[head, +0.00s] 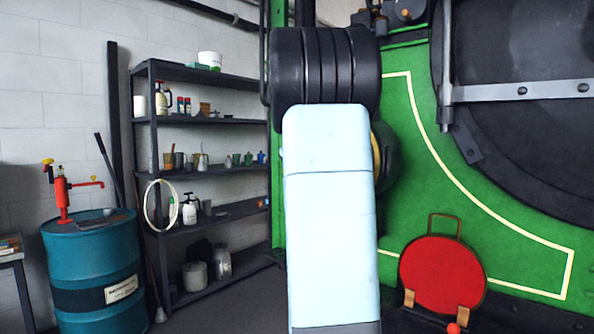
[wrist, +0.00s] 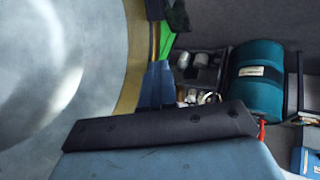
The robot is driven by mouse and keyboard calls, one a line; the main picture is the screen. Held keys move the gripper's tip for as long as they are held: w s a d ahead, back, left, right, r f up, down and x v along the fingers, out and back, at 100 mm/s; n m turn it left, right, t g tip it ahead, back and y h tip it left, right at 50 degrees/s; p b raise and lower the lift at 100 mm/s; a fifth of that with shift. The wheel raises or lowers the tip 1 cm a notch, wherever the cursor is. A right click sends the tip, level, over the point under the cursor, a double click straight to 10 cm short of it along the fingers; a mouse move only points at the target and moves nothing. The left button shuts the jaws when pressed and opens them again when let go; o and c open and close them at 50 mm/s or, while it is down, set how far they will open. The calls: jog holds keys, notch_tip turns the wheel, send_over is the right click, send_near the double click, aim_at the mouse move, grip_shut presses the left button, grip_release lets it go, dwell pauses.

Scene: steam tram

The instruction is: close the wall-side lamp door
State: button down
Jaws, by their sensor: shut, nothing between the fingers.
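The wall-side lamp is mostly hidden behind my arm in the head view. Only a sliver of a dark round body (head: 389,156) with a brass-yellow edge shows right of my arm, against the green tram front. In the wrist view a large pale round face (wrist: 55,75) with a brass rim (wrist: 136,60) fills the left side, seemingly the lamp door. I cannot tell how far it stands open. My gripper (wrist: 157,68) shows as blue fingers, shut and empty, close beside the brass rim. I cannot tell whether they touch it. The head view hides my gripper.
A red disc lamp (head: 441,275) with a handle stands low at the right. A dark shelf (head: 205,120) with jars stands along the left wall, beside a teal drum (head: 95,275) with a red pump. Open floor lies between shelf and tram.

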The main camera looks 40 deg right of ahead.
jog(key=s+a+r, duration=0.5)
jog(key=a+r, duration=0.3)
jog(key=s+a+f+y, duration=0.2)
jog(key=s+a+f, duration=0.35)
jog(key=a, duration=0.45)
jog(key=s+a+f+y, duration=0.1)
jog(key=s+a+f, duration=0.3)
jog(key=s+a, duration=0.4)
jog(key=s+a+f+y, duration=0.2)
jog(key=s+a+f, duration=0.9)
jog(key=s+f, duration=0.1)
jog(key=shift+a+f, duration=0.35)
jog(key=shift+f, duration=0.2)
